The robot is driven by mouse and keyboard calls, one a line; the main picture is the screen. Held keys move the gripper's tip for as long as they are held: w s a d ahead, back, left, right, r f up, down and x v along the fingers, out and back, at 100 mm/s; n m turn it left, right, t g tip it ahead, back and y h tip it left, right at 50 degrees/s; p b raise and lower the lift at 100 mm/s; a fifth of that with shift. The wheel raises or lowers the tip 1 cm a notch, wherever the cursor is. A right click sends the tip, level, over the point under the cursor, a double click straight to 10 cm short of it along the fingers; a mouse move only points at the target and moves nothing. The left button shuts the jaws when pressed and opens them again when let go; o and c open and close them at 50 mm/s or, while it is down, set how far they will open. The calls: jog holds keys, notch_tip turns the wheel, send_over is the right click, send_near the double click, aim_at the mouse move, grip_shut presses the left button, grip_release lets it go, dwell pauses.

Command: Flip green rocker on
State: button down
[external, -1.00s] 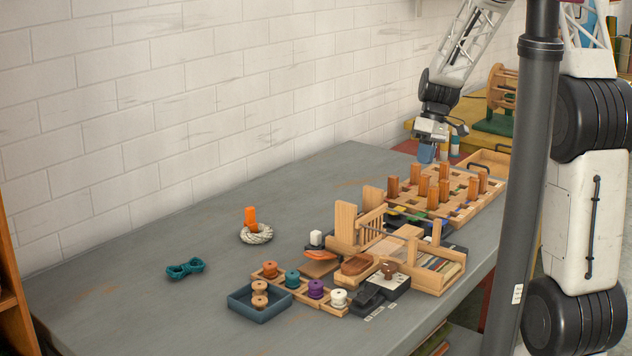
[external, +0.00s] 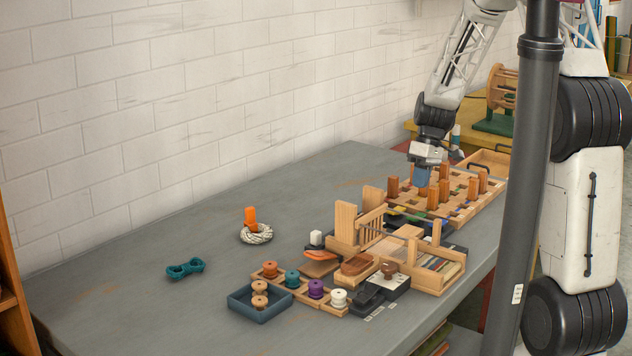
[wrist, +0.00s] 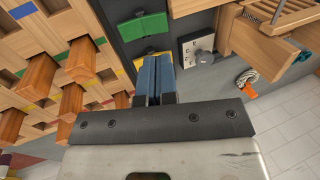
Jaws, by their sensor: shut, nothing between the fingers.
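A green rocker (wrist: 143,26) sits on a dark panel (wrist: 113,10) in the wrist view, beyond my fingertips. Which way it is tipped I cannot tell. A yellow rocker (wrist: 146,57) lies nearer, right by the tips and partly hidden by them. My gripper (wrist: 155,60) has blue fingers, shut with nothing between them, pointing at the panel. In the external view my gripper (external: 421,186) is low over the pegged board, behind the panel, where the rockers are too small to read clearly. Contact with a rocker is not clear.
The wooden board (external: 468,213) with several upright orange-brown pegs stands close beside the fingers. A wooden loom frame (external: 345,225) stands in front. The table's left part is mostly clear.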

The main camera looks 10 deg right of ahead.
jog(key=shift+x, duration=3.95)
jog(key=shift+s+a+f+t+h, duration=0.1)
jog(key=shift+f+t+h, duration=0.15)
jog(key=shift+t+h, duration=0.05)
jog(key=shift+w+d+r, duration=0.3)
jog(key=shift+w+d, duration=0.25)
